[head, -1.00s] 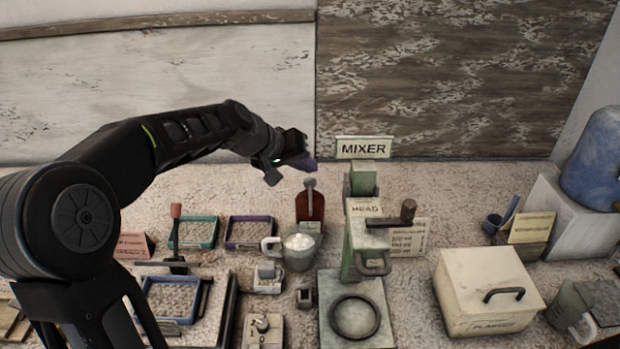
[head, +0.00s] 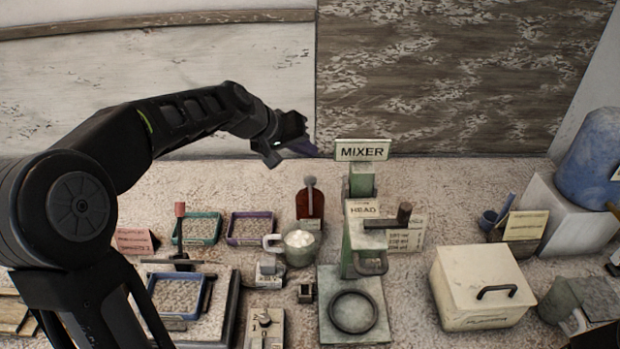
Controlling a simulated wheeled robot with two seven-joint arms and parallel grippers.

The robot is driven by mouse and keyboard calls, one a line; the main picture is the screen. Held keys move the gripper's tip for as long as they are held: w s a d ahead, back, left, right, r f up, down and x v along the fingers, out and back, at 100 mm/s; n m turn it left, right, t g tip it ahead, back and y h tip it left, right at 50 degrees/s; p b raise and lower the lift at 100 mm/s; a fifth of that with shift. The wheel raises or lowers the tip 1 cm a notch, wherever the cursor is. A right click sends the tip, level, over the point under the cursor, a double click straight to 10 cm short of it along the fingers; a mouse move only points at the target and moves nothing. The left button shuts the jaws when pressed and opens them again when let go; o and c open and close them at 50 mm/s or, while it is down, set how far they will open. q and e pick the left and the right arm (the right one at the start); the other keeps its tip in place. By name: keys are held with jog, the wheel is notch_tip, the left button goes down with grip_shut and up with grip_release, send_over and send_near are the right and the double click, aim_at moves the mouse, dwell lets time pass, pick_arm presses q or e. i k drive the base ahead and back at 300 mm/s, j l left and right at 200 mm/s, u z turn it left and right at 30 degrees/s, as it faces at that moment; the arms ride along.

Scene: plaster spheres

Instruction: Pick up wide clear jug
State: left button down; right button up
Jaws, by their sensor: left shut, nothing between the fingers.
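A wide jug (head: 300,256) with a handle on its left side stands upright on the table, left of the green mixer. It looks grey and see-through and has white lumps in it. A second greyish vessel (head: 562,303) with a pale handle stands at the lower right; I cannot tell whether it is clear. My left gripper (head: 302,148) is shut and empty, in the air above the back of the table, beyond the first jug and apart from it. My right gripper is not in view.
The green mixer (head: 358,240) stands just right of the first jug, and a red-brown bottle (head: 310,204) stands behind it. Trays (head: 250,229) lie to its left. A cream lidded box (head: 480,275) stands at the right. The table's back strip is mostly clear.

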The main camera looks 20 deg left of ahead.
aim_at(300, 239)
jog(key=k, duration=1.5)
